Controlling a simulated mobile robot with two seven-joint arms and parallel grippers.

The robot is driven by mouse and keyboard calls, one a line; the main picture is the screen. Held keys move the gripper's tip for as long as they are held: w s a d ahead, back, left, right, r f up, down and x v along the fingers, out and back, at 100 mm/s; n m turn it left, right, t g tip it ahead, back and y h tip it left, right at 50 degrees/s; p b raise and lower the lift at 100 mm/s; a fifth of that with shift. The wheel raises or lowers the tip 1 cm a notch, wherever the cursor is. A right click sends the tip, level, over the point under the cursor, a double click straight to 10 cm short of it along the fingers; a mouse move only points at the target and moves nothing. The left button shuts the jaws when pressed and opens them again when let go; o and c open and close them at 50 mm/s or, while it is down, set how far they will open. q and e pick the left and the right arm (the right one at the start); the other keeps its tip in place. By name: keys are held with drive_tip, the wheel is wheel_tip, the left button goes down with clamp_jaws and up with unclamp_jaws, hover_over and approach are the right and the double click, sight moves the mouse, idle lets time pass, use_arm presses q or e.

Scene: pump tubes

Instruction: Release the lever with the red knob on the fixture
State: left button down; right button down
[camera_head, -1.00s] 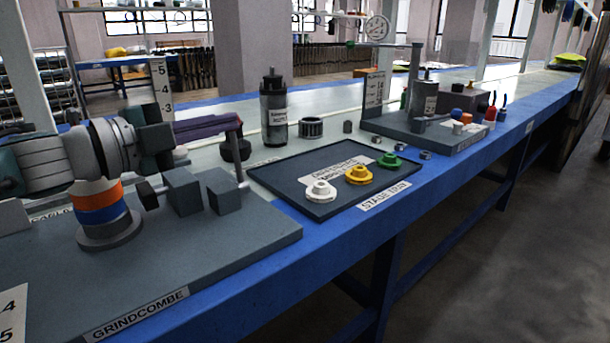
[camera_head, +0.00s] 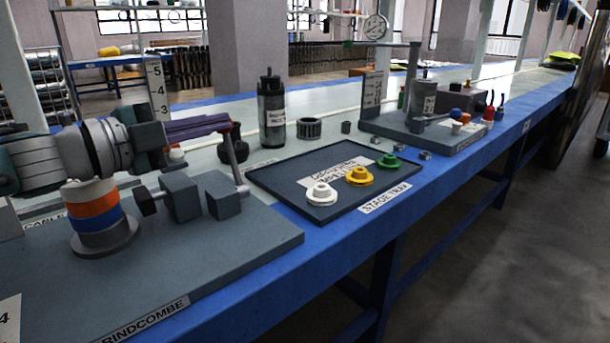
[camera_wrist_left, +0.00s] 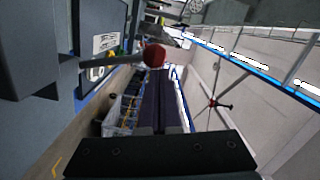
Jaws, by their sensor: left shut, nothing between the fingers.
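The fixture is the dark Grindcombe plate (camera_head: 200,270) with two grey blocks (camera_head: 180,196) on it. The lever (camera_head: 236,163) is a thin grey rod rising from beside the right block, leaning to the left. My right gripper is not in view.
The stage tray (camera_head: 265,184) with white, yellow and green flanged parts lies right of the fixture. A black pump cylinder (camera_head: 271,110) and a dark ring (camera_head: 309,128) stand behind it. Another fixture board (camera_head: 455,145) is farther right. The blue bench edge runs along the front.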

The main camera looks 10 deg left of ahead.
use_arm(q)
drive_tip(key=shift+r, duration=0.1)
wheel_tip(320, 180, up, 20)
drive_tip(key=p, duration=1.1)
